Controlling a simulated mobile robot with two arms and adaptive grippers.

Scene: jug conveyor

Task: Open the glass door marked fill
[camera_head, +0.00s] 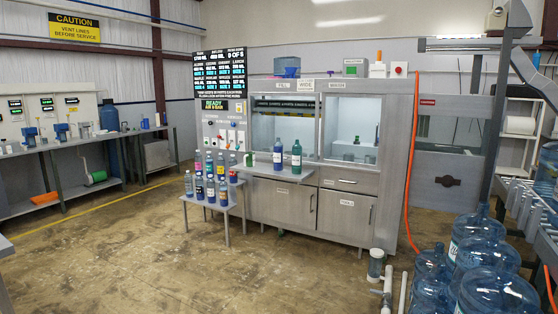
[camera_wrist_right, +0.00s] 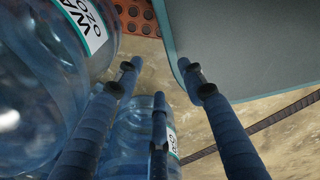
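The steel cabinet at the centre of the head view has two glass-fronted bays side by side. The left glass door (camera_head: 272,142) is closed as far as I can tell, with a lit interior behind it. The right glass front (camera_head: 350,130) shows a lit bay with a small green item inside. My right gripper (camera_wrist_right: 160,85) shows in the right wrist view, fingers spread and empty, near large blue jugs (camera_wrist_right: 50,90). My left gripper is not in view.
A small table (camera_head: 212,210) with several bottles stands at the cabinet's left front. Several large jugs (camera_head: 480,255) crowd the right foreground. An orange hose (camera_head: 408,190) hangs right of the cabinet. The middle floor is clear.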

